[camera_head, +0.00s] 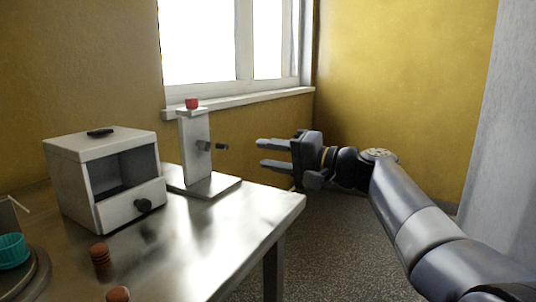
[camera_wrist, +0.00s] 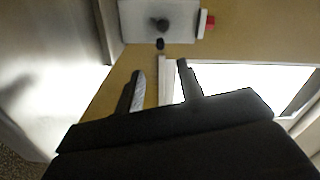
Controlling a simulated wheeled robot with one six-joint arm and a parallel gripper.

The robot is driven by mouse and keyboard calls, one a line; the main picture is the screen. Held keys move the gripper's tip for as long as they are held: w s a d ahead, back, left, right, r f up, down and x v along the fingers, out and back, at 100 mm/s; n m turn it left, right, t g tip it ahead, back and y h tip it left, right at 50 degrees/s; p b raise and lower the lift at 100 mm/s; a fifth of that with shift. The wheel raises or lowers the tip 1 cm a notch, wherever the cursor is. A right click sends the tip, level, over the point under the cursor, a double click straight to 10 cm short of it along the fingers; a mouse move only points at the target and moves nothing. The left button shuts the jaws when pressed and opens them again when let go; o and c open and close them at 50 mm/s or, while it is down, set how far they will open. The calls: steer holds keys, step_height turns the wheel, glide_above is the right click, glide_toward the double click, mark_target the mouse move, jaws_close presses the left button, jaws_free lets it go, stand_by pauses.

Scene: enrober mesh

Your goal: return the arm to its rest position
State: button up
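My arm reaches in from the lower right in the head view. My gripper (camera_head: 270,154) is open and empty, held in the air beyond the right end of the metal table. Its fingers point left, towards a white upright stand with a dark side knob. In the wrist view the two fingers of my gripper (camera_wrist: 160,82) stand apart with nothing between them.
The white stand (camera_head: 196,146) carries a red piece (camera_head: 192,103) on top. A white box (camera_head: 104,170) with an open front stands on the metal table (camera_head: 215,225), near brown ridged pieces (camera_head: 100,257) and a teal cup (camera_head: 13,249). Floor right of the table is clear.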

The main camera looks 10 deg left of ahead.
mark_target(226, 147)
steer(key=b+x, duration=0.1)
steer(key=x, duration=1)
steer(key=shift+s, duration=0.1)
steer(key=p+v, duration=0.1)
steer(key=v, duration=0.9)
steer(key=shift+d+r, duration=0.1)
steer(key=shift+d, duration=0.25)
steer(key=b+x, duration=0.1)
steer(key=x, duration=1)
steer(key=shift+s, duration=0.15)
steer(key=shift+s+d+m+p, duration=0.1)
steer(key=shift+d+m+p, duration=0.05)
steer(key=shift+m+p, duration=1)
steer(key=shift+s+f+m+p, duration=0.1)
steer(key=shift+f+m+p, duration=0.3)
steer(key=shift+m, duration=0.4)
steer(key=shift+s+f+m+p, duration=0.1)
steer(key=shift+f+m+p, duration=0.2)
steer(key=shift+m+p, duration=0.35)
